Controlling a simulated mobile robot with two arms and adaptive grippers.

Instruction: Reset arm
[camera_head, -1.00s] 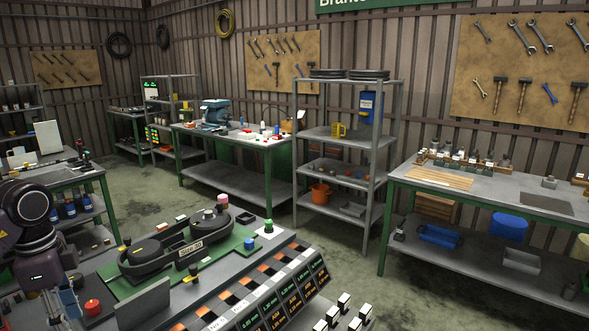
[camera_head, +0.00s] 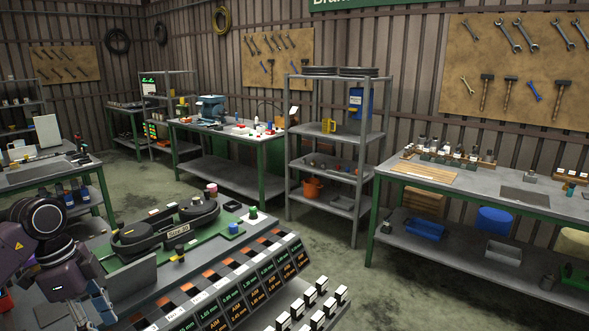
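My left arm comes in at the lower left, and its gripper (camera_head: 98,308) hangs low near the front left of the near workbench. The fingers are small and partly cut by the arm, so I cannot tell whether they are open or shut. The disperser assembly (camera_head: 165,232), a dark oblong body with a "Size 20" label, lies on a green base plate (camera_head: 212,237) on the near workbench. The gripper is to the left of and in front of it, apart from it. My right gripper is not in view.
A sloped rack of labelled bins (camera_head: 240,278) runs along the bench front, with several white-topped pieces (camera_head: 312,296) beside it. A grey shelf unit (camera_head: 333,130) and a green-legged table (camera_head: 480,185) stand behind. Open floor (camera_head: 330,250) lies between.

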